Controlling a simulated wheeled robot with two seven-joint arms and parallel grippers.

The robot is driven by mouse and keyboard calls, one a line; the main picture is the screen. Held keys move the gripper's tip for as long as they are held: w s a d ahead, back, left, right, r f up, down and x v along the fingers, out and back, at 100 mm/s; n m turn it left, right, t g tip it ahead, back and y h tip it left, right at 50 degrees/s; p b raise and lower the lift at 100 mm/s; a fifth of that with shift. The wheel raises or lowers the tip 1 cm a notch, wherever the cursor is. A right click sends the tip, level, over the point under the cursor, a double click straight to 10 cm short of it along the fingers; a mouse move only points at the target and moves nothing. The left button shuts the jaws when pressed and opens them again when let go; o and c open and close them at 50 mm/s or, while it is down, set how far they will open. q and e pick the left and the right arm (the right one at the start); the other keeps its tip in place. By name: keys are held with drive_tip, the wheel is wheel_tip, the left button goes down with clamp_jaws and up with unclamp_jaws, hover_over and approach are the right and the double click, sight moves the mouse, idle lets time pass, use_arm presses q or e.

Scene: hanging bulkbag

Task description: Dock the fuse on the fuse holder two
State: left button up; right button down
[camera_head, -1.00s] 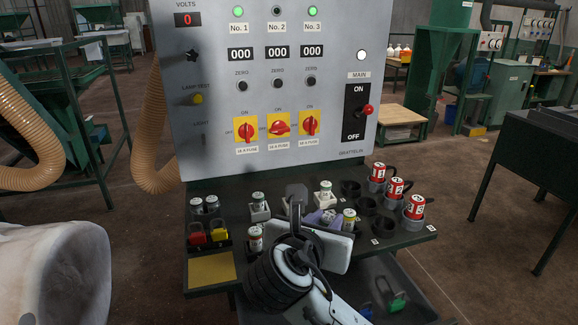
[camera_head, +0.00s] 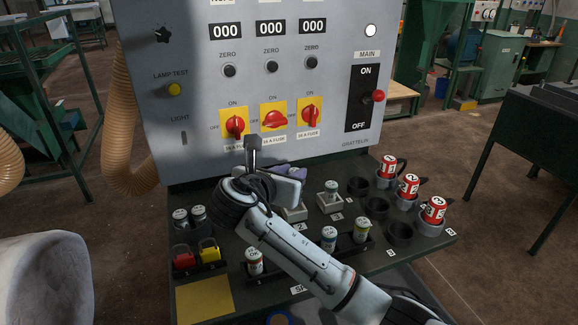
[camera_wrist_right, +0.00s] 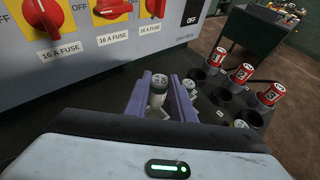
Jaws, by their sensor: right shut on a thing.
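My right gripper (camera_head: 296,174) has purple fingers and is over the back of the black shelf. In the wrist view its fingers (camera_wrist_right: 163,100) are shut on a grey-capped white fuse (camera_wrist_right: 158,84). In the head view the hand hides this fuse. The middle white fuse holder (camera_head: 295,213), apparently holder two, shows partly below the hand; I cannot tell whether the fuse touches it. The right-hand holder (camera_head: 330,206) carries an upright fuse (camera_head: 331,187). The left-hand holder is hidden behind the hand. My left gripper is not in view.
Upright fuses stand in the front rack: left (camera_head: 254,262), middle (camera_head: 328,239) and right (camera_head: 361,230). Red numbered cylinders (camera_head: 408,186) and empty black cups (camera_head: 377,208) are at the right. The grey panel (camera_head: 200,110) with red switches rises close behind the hand.

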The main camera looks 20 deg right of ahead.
wheel_tip(320, 180, down, 4)
drive_tip(key=shift+r+b, duration=0.1)
drive_tip(key=shift+b, duration=0.85)
drive_tip(key=shift+f+b, duration=0.65)
drive_tip(key=shift+b, duration=0.1)
drive_tip(key=shift+r+p, duration=0.1)
drive_tip(key=shift+p, duration=0.2)
drive_tip(key=shift+s+a+p, duration=0.1)
drive_tip(key=shift+p, duration=0.5)
